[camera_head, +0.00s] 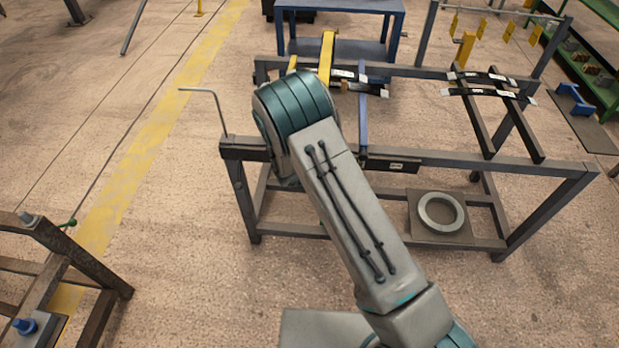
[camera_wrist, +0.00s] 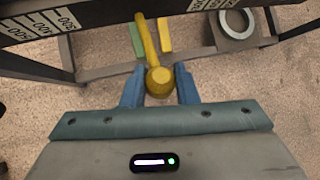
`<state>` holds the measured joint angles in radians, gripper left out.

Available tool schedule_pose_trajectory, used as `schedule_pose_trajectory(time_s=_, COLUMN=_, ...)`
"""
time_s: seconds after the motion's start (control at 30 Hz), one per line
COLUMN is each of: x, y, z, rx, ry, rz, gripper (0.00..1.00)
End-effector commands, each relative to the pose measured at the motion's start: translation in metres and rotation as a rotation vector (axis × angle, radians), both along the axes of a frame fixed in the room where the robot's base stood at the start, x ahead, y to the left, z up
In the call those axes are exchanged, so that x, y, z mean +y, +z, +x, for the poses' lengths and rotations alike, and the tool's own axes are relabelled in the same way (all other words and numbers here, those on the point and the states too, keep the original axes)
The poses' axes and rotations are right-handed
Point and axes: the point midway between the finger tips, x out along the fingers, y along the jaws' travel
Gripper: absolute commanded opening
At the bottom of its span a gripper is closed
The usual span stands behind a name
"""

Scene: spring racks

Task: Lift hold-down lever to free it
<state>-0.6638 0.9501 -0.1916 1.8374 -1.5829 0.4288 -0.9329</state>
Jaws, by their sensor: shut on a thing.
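The hold-down lever (camera_wrist: 150,45) is a yellow bar with a round yellow knob (camera_wrist: 159,81) at its near end, seen in the wrist view. My gripper (camera_wrist: 158,88) has its two blue fingers on either side of the knob and is shut on it. The lever runs away from the knob toward a dark rail at the top of the view. In the head view my arm hides the gripper and the held knob. A yellow upright piece (camera_head: 327,57) shows beyond my wrist there; I cannot tell whether it belongs to this lever.
A dark metal rack frame (camera_head: 500,169) spans the middle, with a blue bar (camera_head: 362,110) across it. A grey ring (camera_head: 441,212) lies on its lower shelf. A bent rod (camera_head: 215,100) stands at its left corner. Another frame (camera_head: 75,258) is at lower left; floor between is clear.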

Motion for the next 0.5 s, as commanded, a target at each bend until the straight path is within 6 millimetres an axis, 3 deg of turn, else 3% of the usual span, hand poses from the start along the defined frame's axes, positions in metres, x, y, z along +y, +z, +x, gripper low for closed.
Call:
schedule_pose_trajectory(time_s=0.1, x=0.0002, y=0.011, z=0.0074, rx=-0.012, ry=0.0, rz=0.001, gripper=0.0)
schedule_pose_trajectory(time_s=0.5, x=-0.0006, y=0.0174, z=0.0121, rx=-0.014, ry=0.0, rz=0.0, gripper=0.0)
